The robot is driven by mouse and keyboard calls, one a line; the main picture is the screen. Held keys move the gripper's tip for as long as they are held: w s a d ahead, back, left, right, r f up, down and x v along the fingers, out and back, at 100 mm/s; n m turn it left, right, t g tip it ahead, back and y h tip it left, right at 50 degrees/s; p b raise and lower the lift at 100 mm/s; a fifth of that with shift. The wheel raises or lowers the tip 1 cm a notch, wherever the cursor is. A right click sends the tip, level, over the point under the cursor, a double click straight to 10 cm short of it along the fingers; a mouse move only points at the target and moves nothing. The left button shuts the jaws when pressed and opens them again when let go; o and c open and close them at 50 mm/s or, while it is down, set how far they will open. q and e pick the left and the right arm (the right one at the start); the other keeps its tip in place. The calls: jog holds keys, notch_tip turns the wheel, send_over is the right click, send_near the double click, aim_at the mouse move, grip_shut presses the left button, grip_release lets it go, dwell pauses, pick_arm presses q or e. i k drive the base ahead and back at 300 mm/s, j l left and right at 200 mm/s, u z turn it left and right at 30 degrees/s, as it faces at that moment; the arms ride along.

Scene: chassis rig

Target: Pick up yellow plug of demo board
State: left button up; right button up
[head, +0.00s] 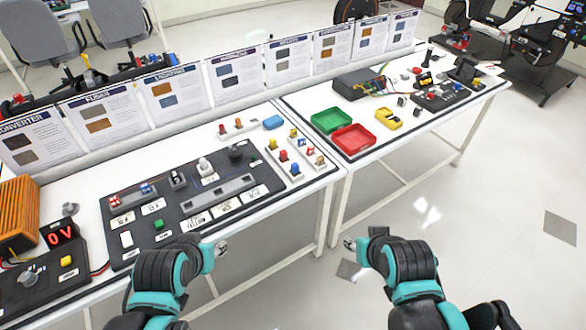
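The black demo board (120,235) lies on the left white table, with white labels, a green button, a red-and-blue part and grey parts on it. At its right end stand small coloured plugs: a yellow one (272,143), a red one (283,155) and a blue one (295,168). Another yellow piece (293,133) sits on the white strip just right of them. My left gripper (221,249) is in front of the table's front edge, apart from the plugs. My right gripper (349,244) is further right, above the floor. Both fingertips are too small to read.
A red tray (353,139), a green tray (331,119) and a yellow part (389,118) lie on the right table. A power supply reading 0 V (62,232) and an orange ribbed box (18,215) stand at left. Signs (240,72) line the back edge.

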aim_at(273, 144)
jog(key=i+l+z, duration=0.15)
jog(key=i+z, duration=0.5)
jog(key=i, duration=0.2)
